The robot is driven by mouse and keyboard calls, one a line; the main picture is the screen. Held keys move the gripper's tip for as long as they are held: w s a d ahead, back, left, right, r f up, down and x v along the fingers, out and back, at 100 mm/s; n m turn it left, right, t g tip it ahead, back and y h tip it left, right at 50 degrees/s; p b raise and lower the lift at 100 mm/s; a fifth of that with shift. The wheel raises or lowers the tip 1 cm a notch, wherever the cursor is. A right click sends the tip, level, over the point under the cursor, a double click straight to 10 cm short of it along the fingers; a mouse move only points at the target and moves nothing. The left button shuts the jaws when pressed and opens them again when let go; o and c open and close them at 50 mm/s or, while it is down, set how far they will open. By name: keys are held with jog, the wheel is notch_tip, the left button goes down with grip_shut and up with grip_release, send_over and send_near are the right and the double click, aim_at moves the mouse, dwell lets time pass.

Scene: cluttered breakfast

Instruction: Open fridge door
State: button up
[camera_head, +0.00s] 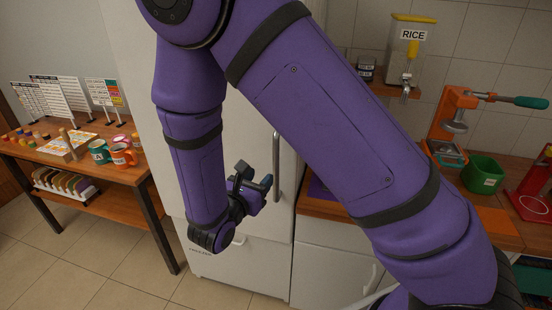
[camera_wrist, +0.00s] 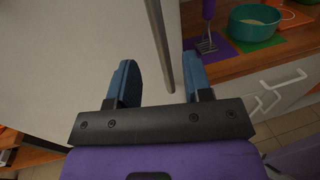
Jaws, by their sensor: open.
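The white fridge (camera_head: 150,75) stands behind my arm, and its upper door looks shut. A vertical grey bar handle (camera_head: 276,165) is on the right part of the door. My gripper (camera_head: 254,176) is open and empty, just left of the handle in the head view. In the wrist view, my open gripper (camera_wrist: 160,82) faces the fridge door (camera_wrist: 75,55). The handle (camera_wrist: 159,45) appears between the two fingers, nearer the right one. I cannot tell how deep it sits between them. My arm hides much of the door.
A wooden counter (camera_head: 320,208) with white cabinets adjoins the fridge on the right. A wooden table (camera_head: 100,175) with mugs stands left. Tiled floor (camera_head: 100,275) is free in front.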

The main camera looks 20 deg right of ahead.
aim_at(274, 160)
jog(key=x, duration=1)
jog(key=shift+w+d+f, duration=0.15)
jog(key=shift+w, duration=0.2)
grip_shut()
